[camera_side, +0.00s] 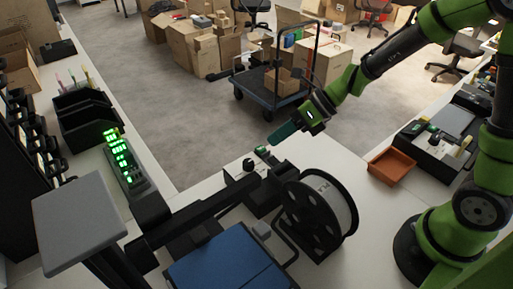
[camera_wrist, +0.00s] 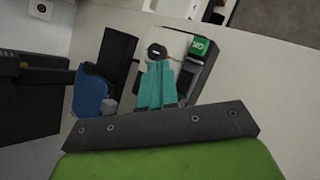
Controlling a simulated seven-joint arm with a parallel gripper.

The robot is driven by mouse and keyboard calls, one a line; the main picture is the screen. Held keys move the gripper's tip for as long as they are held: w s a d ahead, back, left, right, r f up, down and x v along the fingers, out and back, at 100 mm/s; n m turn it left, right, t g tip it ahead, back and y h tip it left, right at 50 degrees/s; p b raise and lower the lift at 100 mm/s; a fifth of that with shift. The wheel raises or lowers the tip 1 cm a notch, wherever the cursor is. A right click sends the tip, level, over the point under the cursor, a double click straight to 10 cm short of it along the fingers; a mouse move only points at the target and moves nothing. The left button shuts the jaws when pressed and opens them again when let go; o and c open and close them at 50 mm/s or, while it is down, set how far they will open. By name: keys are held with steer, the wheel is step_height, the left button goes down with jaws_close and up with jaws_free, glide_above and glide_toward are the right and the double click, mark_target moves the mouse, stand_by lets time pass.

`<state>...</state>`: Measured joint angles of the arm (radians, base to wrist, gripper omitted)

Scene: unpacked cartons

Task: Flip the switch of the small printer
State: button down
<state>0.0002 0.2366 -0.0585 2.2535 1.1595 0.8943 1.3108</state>
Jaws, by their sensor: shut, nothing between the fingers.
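The small printer shows its blue bed (camera_side: 222,262) and dark frame at the bottom of the side view. At its far end is a small white-topped control box (camera_side: 236,172) with a round black knob (camera_side: 249,164) and a green, switch-like part (camera_side: 262,149). In the wrist view the knob (camera_wrist: 157,51) and the green part (camera_wrist: 200,46) are just beyond the fingertips, the green part to the right. My gripper (camera_side: 272,139) has teal fingers, shut and empty, above and right of the box. The fingertips (camera_wrist: 160,66) overlap the box in the wrist view; contact cannot be told.
A large black-and-white spool (camera_side: 322,214) stands right of the control box. An orange tray (camera_side: 391,166) lies farther right on the white table. A panel with lit green digits (camera_side: 119,155) and black bins (camera_side: 87,118) are at left. The tabletop between spool and tray is clear.

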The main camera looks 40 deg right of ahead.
mark_target(276, 158)
steer(key=shift+w+f, duration=0.2)
steer(key=shift+f, duration=1.55)
steer(key=shift+f, duration=0.1)
stand_by(0.6)
steer(key=shift+f, duration=0.3)
steer(key=shift+w+f, duration=0.1)
steer(key=shift+f, duration=0.15)
stand_by(0.6)
steer(key=shift+r, duration=0.1)
steer(key=shift+r, duration=0.6)
steer(key=shift+s+r, duration=0.2)
steer(key=shift+r, duration=1.05)
steer(key=shift+s+r, duration=0.2)
steer(key=shift+r, duration=1.05)
